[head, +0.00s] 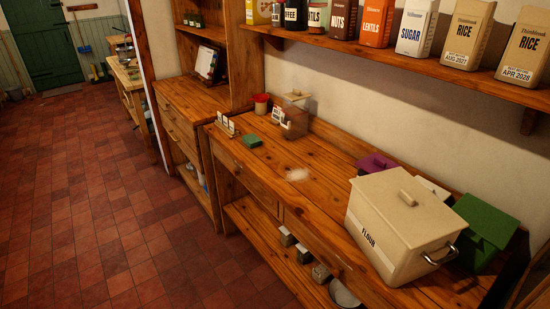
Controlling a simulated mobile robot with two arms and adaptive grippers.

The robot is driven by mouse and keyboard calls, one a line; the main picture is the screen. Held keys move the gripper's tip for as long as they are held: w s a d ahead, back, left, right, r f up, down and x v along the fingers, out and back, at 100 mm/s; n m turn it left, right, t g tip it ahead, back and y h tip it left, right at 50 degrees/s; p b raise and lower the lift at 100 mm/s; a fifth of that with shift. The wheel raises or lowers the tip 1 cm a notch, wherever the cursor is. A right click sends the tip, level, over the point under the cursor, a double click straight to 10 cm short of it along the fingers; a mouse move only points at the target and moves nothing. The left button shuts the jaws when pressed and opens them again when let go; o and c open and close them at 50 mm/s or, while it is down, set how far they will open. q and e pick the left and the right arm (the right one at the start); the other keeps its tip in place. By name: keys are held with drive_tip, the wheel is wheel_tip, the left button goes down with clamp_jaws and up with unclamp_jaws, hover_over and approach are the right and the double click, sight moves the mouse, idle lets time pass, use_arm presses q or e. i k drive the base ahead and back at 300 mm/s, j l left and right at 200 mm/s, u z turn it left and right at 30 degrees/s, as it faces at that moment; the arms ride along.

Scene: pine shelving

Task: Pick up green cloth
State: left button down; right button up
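A small, flat green piece (251,141), which looks like the folded green cloth, lies on the pine counter (318,165). It sits near the counter's far left part, close to the front edge, just right of a small rack of white cards (227,124). Nothing covers it. Neither of my grippers is in view.
A cream flour bin (385,238), a green bin (485,225) and a purple item (377,163) crowd the right end. A brown container (294,122) and red pot (262,104) stand behind the cloth. An upper shelf (420,62) overhangs the back. Tiled floor (100,220) is open at left.

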sight(252, 140)
drive_tip(key=i+z, duration=0.1)
drive_tip(key=z, duration=0.25)
drive_tip(key=j+z, duration=0.15)
drive_tip(key=z, duration=0.2)
drive_tip(key=i+j+z, duration=0.15)
drive_tip(key=z, duration=0.2)
drive_tip(key=i+j+z, duration=0.25)
drive_tip(key=j, duration=0.3)
drive_tip(key=i+j+z, duration=0.2)
drive_tip(key=j, duration=0.4)
drive_tip(key=j+z, duration=0.25)
drive_tip(key=j, duration=0.35)
drive_tip(key=i+j+z, duration=0.2)
drive_tip(key=j, duration=0.4)
drive_tip(key=k, duration=0.1)
